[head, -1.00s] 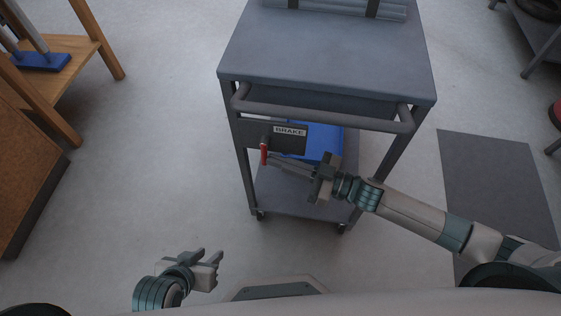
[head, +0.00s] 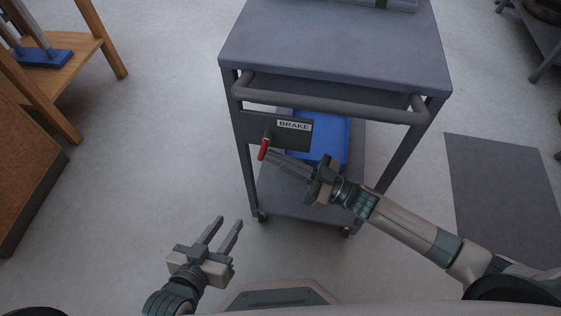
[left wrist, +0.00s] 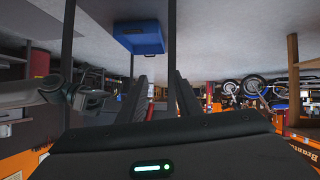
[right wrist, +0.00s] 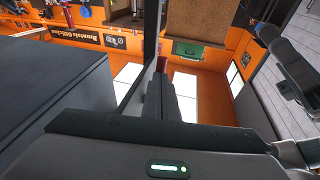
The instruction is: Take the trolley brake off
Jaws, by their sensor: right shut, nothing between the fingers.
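The grey trolley (head: 335,45) stands ahead of me with a push handle across its near side. Below the handle is a dark plate with a BRAKE label (head: 294,125). The red brake lever (head: 263,149) hangs at the plate's left part, slightly tilted, lower end to the left. My right gripper (head: 271,157) is shut and empty, its tips right beside the lever's right side; I cannot tell whether they touch. A bit of red (right wrist: 162,64) shows past its fingers in the right wrist view. My left gripper (head: 229,221) is open and empty, low in front of the trolley.
A blue box (head: 325,133) sits on the trolley's lower shelf; it also shows in the left wrist view (left wrist: 138,40). A wooden bench (head: 65,70) stands at the left. A dark mat (head: 500,195) lies on the right. The floor left of the trolley is clear.

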